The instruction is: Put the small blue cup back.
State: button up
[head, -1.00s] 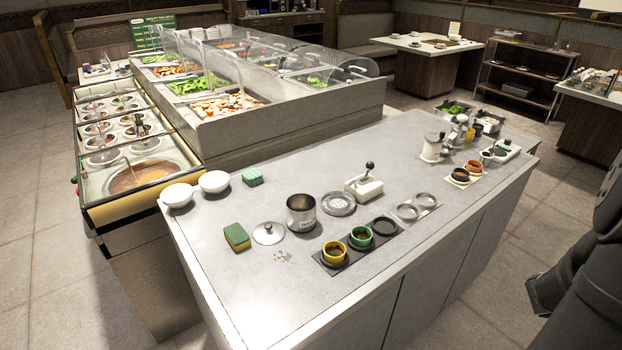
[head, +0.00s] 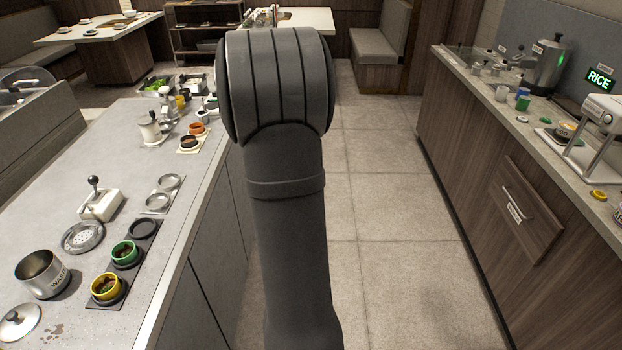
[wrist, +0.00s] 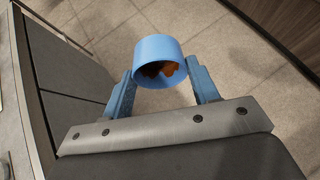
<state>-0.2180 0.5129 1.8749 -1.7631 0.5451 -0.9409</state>
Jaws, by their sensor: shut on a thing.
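The small blue cup (wrist: 157,47) is held between the two blue fingers of my gripper (wrist: 163,86) in the wrist view, over the floor. Its mouth faces the camera and shows something orange-brown inside. In the head view my arm hides gripper and cup. On the left counter, a dark holder strip (head: 119,268) carries a yellow cup (head: 106,288) in the near well and a green cup (head: 125,251) in the middle one. The far well (head: 143,229) is an empty black ring.
A steel pot (head: 42,275), a lid (head: 19,322), a perforated disc (head: 82,238) and a white lever device (head: 101,204) stand left of the strip. Two metal rings (head: 158,202) lie beyond it. The right counter (head: 470,130) holds more small cups. The floor aisle (head: 375,220) between counters is clear.

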jog(key=s+a+m+g+y, duration=0.15)
jog(key=a+m+g, duration=0.45)
jog(key=a, duration=0.6)
jog(key=a+m+g+y, duration=0.3)
jog(key=a+m+g, duration=0.1)
jog(key=a+m, duration=0.6)
jog(key=s+a+m+t+y, duration=0.15)
jog(key=s+a, duration=0.25)
jog(key=a, duration=0.4)
jog(key=s+a+r+m+y, duration=0.1)
jog(key=s+a+m, duration=0.15)
jog(key=a, duration=0.55)
jog(key=s+a+m+t+y, duration=0.1)
jog(key=s+a, duration=0.3)
jog(key=a, duration=0.4)
jog(key=shift+a+f, duration=0.2)
jog(key=shift+f, duration=2.9)
jog(key=shift+f, duration=0.45)
jog(key=o, duration=1.1)
